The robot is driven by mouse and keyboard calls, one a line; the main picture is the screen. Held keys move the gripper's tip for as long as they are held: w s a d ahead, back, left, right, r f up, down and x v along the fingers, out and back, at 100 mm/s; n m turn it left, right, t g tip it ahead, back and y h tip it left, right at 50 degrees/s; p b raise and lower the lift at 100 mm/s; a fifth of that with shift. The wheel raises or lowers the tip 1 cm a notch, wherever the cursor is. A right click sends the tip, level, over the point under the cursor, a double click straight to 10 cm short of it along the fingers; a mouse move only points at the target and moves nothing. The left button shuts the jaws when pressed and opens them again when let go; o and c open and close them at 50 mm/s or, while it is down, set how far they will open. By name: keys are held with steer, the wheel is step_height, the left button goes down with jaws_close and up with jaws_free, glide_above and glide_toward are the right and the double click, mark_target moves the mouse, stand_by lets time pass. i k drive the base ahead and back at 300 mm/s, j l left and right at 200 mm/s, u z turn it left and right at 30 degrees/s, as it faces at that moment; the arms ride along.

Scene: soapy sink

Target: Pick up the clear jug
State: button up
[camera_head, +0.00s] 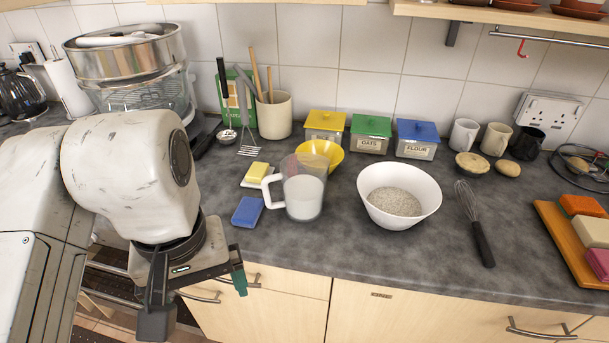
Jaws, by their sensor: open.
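The clear jug (304,191) stands upright on the dark worktop, left of the white bowl. It is see-through, has a white handle on its left side and holds something white in its lower part. My gripper (200,297) is at the lower left, in front of the worktop's front edge. It is open and empty, well apart from the jug, with its fingers pointing down and toward the front. The jug's handle faces the side my gripper is on.
A blue sponge (247,211) and a butter dish (256,174) lie left of the jug. A yellow bowl (321,153) sits close behind it. A white bowl of grain (399,190) stands to its right, then a whisk (476,225). The worktop's front (345,255) is clear.

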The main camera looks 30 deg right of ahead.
mark_target(303, 176)
steer(key=i+l, duration=0.85)
steer(key=l, duration=0.15)
